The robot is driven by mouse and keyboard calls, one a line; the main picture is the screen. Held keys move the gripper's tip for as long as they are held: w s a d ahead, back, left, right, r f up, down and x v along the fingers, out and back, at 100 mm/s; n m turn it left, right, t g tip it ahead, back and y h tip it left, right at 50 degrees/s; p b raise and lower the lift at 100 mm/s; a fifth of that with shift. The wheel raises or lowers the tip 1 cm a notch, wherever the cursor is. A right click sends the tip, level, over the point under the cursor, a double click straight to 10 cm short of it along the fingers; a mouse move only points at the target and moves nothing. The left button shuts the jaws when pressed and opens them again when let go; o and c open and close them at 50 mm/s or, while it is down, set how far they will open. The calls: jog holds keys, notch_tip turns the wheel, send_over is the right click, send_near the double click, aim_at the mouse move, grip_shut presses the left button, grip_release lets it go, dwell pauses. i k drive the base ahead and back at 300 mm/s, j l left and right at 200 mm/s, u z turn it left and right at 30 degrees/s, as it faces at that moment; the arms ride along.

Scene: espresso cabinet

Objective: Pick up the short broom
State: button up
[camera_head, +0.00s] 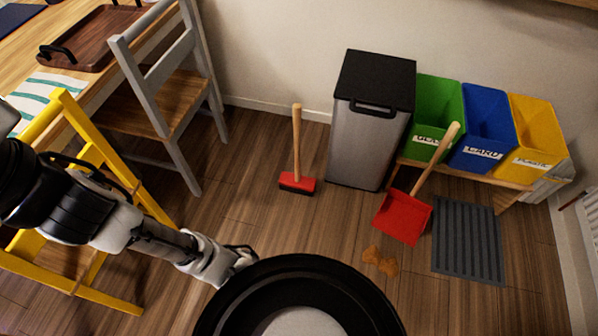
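The short broom (297,145) stands upright on the wooden floor in the middle of the view. It has a light wooden handle and a red head with dark bristles at the floor. Its handle top is free, and nothing touches it. My arm reaches in from the left, and my gripper (243,257) is at its end, low in the view, nearer to me than the broom and left of it. The gripper is apart from the broom. Its fingers are small and dark and partly hidden by my round black body part, so their opening does not show.
A grey bin with a black lid (375,80) stands right of the broom. A red dustpan (403,217) with a wooden handle, brown crumbs (381,261) and a grey mat (467,240) lie further right. Chairs, grey (160,100) and yellow (95,150), stand left.

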aim_at(297, 183)
jog(key=z, duration=1)
jog(key=u, duration=1)
jog(key=i+l+u, duration=0.25)
jog(key=i+l, duration=0.15)
jog(key=i+l+u, duration=0.2)
jog(key=i+l, duration=0.25)
jog(key=i+l+u, duration=0.25)
jog(key=i+l, duration=0.15)
jog(key=l, duration=0.25)
